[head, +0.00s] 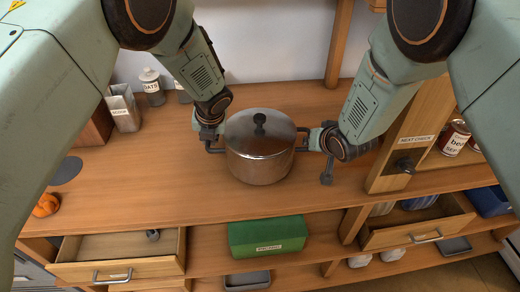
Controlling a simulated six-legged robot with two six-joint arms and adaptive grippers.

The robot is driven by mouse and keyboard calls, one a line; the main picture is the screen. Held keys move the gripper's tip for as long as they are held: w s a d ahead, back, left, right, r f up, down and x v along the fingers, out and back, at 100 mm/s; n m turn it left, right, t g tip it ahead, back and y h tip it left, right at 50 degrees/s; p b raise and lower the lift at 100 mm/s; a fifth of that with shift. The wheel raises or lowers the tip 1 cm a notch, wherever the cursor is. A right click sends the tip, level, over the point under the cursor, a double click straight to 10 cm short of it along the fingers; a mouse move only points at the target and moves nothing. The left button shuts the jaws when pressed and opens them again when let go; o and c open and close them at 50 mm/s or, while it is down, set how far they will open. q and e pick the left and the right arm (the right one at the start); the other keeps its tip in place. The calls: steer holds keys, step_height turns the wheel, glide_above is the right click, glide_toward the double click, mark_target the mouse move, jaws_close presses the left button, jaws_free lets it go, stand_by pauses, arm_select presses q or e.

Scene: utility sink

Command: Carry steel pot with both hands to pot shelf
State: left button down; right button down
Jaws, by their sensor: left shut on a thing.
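The steel pot (262,165) is upright in the middle of the wooden counter, with its lid and dark knob on. I cannot tell whether its base touches the wood. Its dark side handles point left and right. My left gripper (211,138) is shut on the left handle; its fingertips are partly hidden. My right gripper (318,146) is at the right handle (302,138); how its fingers sit around the handle is unclear. No shelf in view is readably labelled as the pot shelf.
A green box (267,237) stands on the lower shelf below the counter. An open drawer (118,256) is at the lower left, another (418,228) at the lower right. A wooden panel labelled "next check" (409,140) and cans (454,138) stand right. Jars and a metal holder (123,108) stand left.

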arm_select(q)
steer(key=shift+w+r, duration=0.1)
steer(key=shift+r, duration=0.1)
arm_select(e)
steer(key=shift+w+r, duration=0.1)
steer(key=shift+r, duration=0.15)
